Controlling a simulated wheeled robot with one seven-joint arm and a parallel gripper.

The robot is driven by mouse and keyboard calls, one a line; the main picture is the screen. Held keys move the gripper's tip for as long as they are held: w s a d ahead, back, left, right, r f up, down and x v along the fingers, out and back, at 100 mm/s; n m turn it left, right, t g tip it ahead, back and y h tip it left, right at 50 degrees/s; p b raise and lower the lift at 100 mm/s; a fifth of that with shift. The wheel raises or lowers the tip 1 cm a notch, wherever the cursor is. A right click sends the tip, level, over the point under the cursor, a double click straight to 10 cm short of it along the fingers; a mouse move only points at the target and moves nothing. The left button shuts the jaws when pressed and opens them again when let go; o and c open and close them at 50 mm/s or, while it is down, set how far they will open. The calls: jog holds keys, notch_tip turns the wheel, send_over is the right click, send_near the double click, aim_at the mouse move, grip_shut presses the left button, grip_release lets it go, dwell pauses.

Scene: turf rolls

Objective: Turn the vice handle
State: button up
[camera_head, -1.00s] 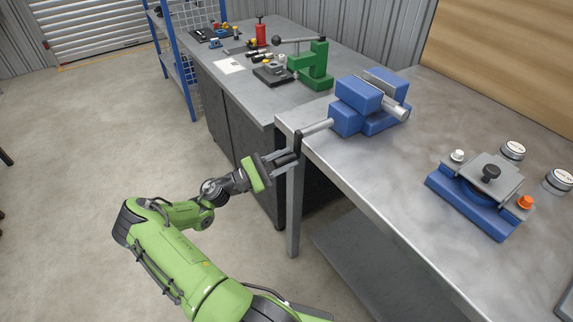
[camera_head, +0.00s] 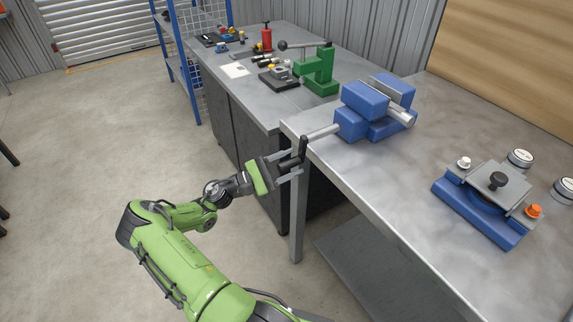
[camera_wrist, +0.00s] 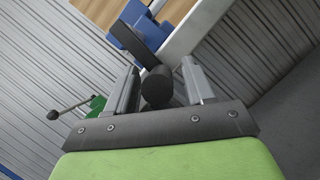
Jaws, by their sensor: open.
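The blue vice (camera_head: 362,102) sits at the table's near-left edge, its silver spindle (camera_head: 322,132) sticking out past the edge. A dark crank handle (camera_head: 303,148) hangs from the spindle's end, with a dark round grip pointing toward my gripper. My gripper (camera_head: 288,166) is open beside the table edge, its fingers on either side of the grip. In the wrist view, the dark grip (camera_wrist: 157,88) stands between the two grey fingers, with visible gaps on both sides. The crank arm (camera_wrist: 140,46) and part of the blue vice (camera_wrist: 128,30) show beyond it.
The metal table (camera_head: 390,170) has its edge and leg close to my gripper. A blue fixture (camera_head: 475,207) stands farther right on it. A green press (camera_head: 319,72) is on the bench behind. Open floor (camera_head: 90,140) lies to the left.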

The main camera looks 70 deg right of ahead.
jog(key=v, duration=1.5)
jog(key=shift+w+a, duration=0.2)
jog(key=shift+w, duration=0.1)
